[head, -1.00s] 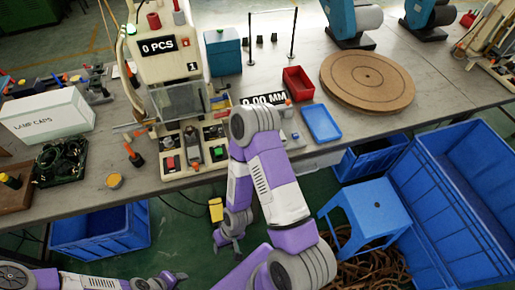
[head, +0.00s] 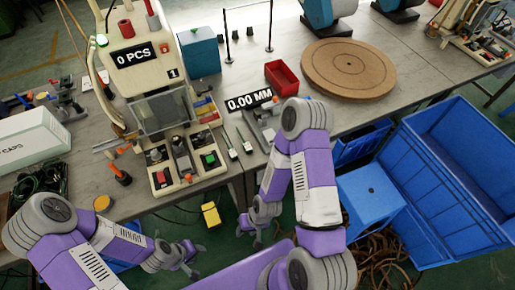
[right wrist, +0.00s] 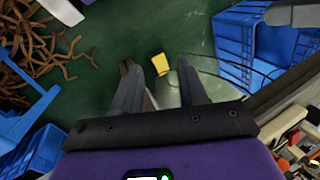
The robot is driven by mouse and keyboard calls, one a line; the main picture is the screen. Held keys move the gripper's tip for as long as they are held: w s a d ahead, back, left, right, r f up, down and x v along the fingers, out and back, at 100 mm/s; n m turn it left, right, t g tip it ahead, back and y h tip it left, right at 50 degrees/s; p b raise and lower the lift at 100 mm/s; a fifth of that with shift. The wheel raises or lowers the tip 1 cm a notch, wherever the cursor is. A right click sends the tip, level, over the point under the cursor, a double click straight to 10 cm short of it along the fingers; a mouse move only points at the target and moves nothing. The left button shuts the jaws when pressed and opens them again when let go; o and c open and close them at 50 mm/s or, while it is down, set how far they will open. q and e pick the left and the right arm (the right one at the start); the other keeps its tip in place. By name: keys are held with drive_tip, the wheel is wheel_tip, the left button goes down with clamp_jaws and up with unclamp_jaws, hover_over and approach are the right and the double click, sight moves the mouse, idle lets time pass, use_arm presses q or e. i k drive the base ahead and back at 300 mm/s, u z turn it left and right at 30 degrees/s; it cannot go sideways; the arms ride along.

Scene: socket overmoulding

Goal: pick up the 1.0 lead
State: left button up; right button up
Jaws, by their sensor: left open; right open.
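Two thin dark leads with pale ends, a left one (head: 229,146) and a right one (head: 244,140), lie side by side on the table in the head view. I cannot read which is the 1.0 lead. My right gripper (head: 256,230) is open and empty, hanging below the table's front edge, apart from the leads. In the right wrist view its open fingers (right wrist: 160,92) point at the green floor. My left gripper (head: 190,262) is open and empty, low in front of the table.
A 0.00 MM gauge display (head: 249,100), red tray (head: 281,75) and round cork board (head: 348,70) stand behind. Blue crates (head: 455,150), a blue stool (head: 370,195) and a yellow object (head: 210,214) are below.

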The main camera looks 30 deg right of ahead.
sight(233, 156)
drive_tip(key=u, duration=1.95)
drive_tip(key=k, duration=0.9)
drive_tip(key=z, duration=1)
drive_tip(key=i, duration=0.45)
drive_tip(key=u, duration=0.05)
